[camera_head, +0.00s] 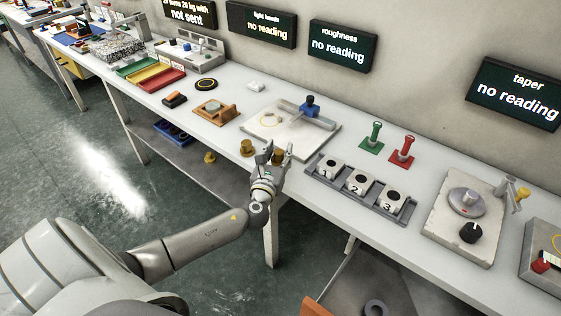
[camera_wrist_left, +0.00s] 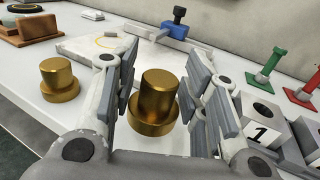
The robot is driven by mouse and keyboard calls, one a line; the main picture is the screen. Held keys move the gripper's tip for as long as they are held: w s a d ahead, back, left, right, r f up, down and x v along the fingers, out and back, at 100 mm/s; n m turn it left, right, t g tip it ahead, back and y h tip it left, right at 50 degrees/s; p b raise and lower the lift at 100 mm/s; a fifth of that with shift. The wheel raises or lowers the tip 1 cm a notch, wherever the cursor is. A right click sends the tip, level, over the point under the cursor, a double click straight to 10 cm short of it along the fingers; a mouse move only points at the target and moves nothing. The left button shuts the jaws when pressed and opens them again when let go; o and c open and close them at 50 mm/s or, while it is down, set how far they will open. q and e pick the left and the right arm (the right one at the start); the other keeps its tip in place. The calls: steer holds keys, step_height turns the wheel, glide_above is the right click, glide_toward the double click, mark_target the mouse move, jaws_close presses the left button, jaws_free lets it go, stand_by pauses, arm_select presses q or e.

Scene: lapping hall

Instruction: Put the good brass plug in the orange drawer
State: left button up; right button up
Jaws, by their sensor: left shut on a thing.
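My left gripper (camera_head: 278,155) is at the front edge of the bench, shut on a brass plug (camera_wrist_left: 155,103). The plug is a stepped cylinder with a wide lower flange, upright between the finger pads in the left wrist view. A second, similar brass plug (camera_head: 246,147) stands on the bench to the left of the gripper; it also shows in the left wrist view (camera_wrist_left: 59,80). I cannot tell by looks which plug is good. An orange piece (camera_head: 315,308) shows at the bottom edge; I cannot tell whether it is the drawer. My right gripper is not in view.
A rack (camera_head: 335,187) with numbered white blocks stands right of the gripper. Behind is a pale plate (camera_head: 285,140) with a blue-clamped bar. Green (camera_head: 373,136) and red (camera_head: 402,151) gauges stand near the wall. Another brass piece (camera_head: 209,157) sits lower, below the bench edge.

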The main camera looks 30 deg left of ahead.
mark_target(280, 161)
arm_select(q)
steer(key=shift+w+f, duration=0.3)
steer(key=shift+w, duration=0.05)
steer(key=shift+w+f+b, duration=0.2)
steer(key=shift+f+b, duration=0.1)
steer(key=shift+f, duration=1.25)
steer(key=shift+f, duration=0.2)
steer(key=o, duration=1.2)
steer(key=shift+o, duration=0.2)
